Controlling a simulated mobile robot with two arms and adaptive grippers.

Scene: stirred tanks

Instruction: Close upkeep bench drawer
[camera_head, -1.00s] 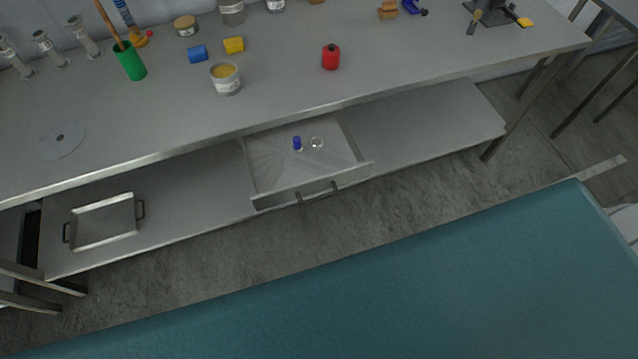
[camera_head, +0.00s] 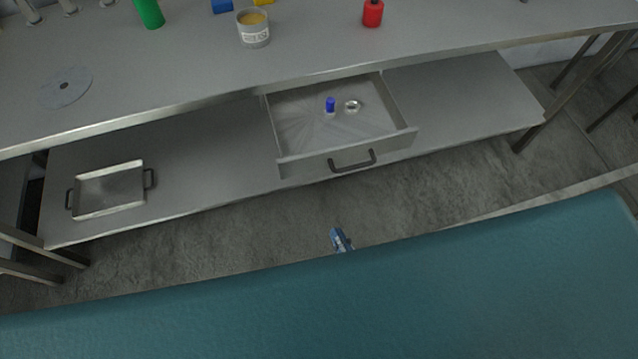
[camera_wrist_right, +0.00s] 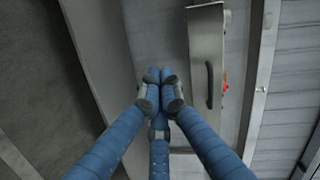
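The upkeep bench drawer (camera_head: 300,150) hangs pulled open under the bench top, with a dark bar handle (camera_head: 352,161) on its grey front. Inside it are a small blue-capped item (camera_head: 330,104) and a small ring-shaped item (camera_head: 352,106). In the right wrist view the drawer front (camera_wrist_right: 206,35) and its handle (camera_wrist_right: 209,85) are right of the fingers. My right gripper (camera_head: 340,239) shows as a small blue tip below the drawer, apart from it. In the right wrist view its blue fingers (camera_wrist_right: 160,88) are together at the tips, with nothing seen between them. My left gripper is not in view.
The bench top (camera_head: 180,75) carries a green cup (camera_head: 149,13), a labelled tin (camera_head: 253,28), a red bottle (camera_head: 373,13) and a disc (camera_head: 66,88). A metal tray (camera_head: 108,189) lies on the lower shelf (camera_head: 200,165). A teal surface (camera_head: 320,310) fills the foreground. Floor before the drawer is clear.

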